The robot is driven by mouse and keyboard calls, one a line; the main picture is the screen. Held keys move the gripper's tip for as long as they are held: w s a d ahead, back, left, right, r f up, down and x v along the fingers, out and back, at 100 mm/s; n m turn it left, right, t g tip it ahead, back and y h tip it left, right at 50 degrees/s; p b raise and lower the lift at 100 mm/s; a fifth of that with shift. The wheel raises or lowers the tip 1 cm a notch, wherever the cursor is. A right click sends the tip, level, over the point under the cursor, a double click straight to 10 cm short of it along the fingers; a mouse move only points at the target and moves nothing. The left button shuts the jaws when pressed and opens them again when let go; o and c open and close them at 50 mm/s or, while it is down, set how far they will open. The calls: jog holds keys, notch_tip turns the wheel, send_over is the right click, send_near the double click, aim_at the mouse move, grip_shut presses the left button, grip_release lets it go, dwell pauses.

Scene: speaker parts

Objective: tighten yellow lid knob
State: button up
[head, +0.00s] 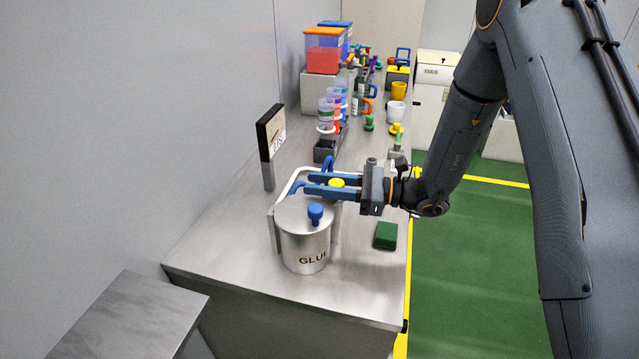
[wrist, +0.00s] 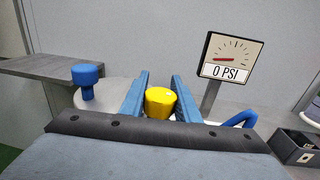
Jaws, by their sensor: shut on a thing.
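The yellow lid knob (head: 337,183) sits between the two blue fingers of my gripper (head: 309,185), behind the metal GLUE pot (head: 305,247). In the wrist view the yellow knob (wrist: 159,101) stands between the fingers (wrist: 161,76), which are shut on it. The fingers extend past the knob to the left in the head view. The lid beneath the knob is mostly hidden by my gripper, so I cannot see how it is seated.
The GLUE pot's lid has a blue knob (head: 315,213) close to my fingers. A gauge (head: 270,138) stands to the left and reads 0 PSI in the wrist view (wrist: 229,60). A green block (head: 386,235) lies at the right edge. Cups and parts crowd the back of the bench.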

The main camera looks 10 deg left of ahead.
jog(key=shift+w+d+r+m+t+h+p, duration=0.1)
jog(key=shift+w+d+m+t+h+p, duration=0.3)
jog(key=shift+m+t+h, duration=1.45)
jog(key=shift+w+d+f+m+t+h+p, duration=0.1)
jog(key=shift+w+m+t+h, duration=0.5)
jog(key=shift+m+t, duration=1.5)
jog(key=shift+w+d+r+m+t+h+p, duration=0.1)
jog(key=shift+w+d+m+t+h+p, duration=0.25)
jog(key=shift+m+t+h, duration=1.65)
jog(key=shift+w+a+n+t+y, duration=0.1)
jog(key=shift+w+n+t+y, duration=0.05)
jog(key=shift+n+t+y, duration=0.65)
jog(key=o, duration=1.1)
jog(key=shift+c, duration=0.2)
jog(key=b+v, duration=0.2)
jog(key=v, duration=0.6)
jog(key=shift+b, duration=0.35)
jog(key=shift+a, duration=0.1)
